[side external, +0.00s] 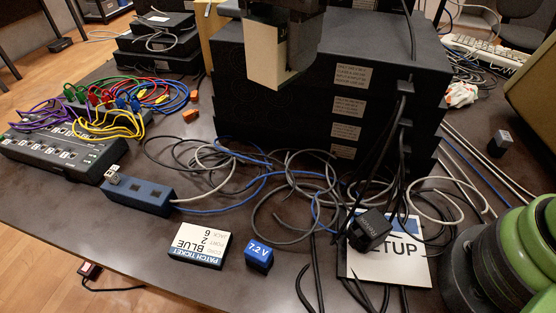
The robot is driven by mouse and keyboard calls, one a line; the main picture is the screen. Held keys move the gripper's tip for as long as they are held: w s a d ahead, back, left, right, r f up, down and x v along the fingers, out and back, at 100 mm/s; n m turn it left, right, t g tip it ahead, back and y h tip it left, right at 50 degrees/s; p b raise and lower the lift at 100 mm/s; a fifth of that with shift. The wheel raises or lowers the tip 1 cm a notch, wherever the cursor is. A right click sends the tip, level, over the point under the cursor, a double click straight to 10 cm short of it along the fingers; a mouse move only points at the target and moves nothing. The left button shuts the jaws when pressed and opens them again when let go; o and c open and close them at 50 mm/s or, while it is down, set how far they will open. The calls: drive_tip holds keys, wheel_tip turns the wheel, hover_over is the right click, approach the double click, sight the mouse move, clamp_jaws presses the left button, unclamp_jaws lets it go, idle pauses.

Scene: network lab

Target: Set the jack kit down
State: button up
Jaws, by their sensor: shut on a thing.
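My gripper (296,74) is at the top centre, pointing down and shut on a cream-faced box (268,52), which appears to be the jack kit. The box is upright in the jaws, its upper part and right side partly hidden by the dark gripper. A small part of its printing shows near the gripper edge. In this view the box overlaps the front of the black equipment stack (408,128); its exact height and distance from the stack cannot be told.
A patch ticket box (198,246), blue 7.2 V block (259,257) and setup card (400,265) lie at the front, a black adapter (369,231) over the card. Loose cables cover the middle. A blue port strip (150,197) and a cabled patch unit (60,153) are left. The front-left table is bare.

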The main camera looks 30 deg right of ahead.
sight(280, 209)
wheel_tip(280, 209, down, 26)
drive_tip(key=shift+f, duration=0.2)
idle(0.4)
drive_tip(key=shift+f, duration=0.1)
drive_tip(key=o, duration=1)
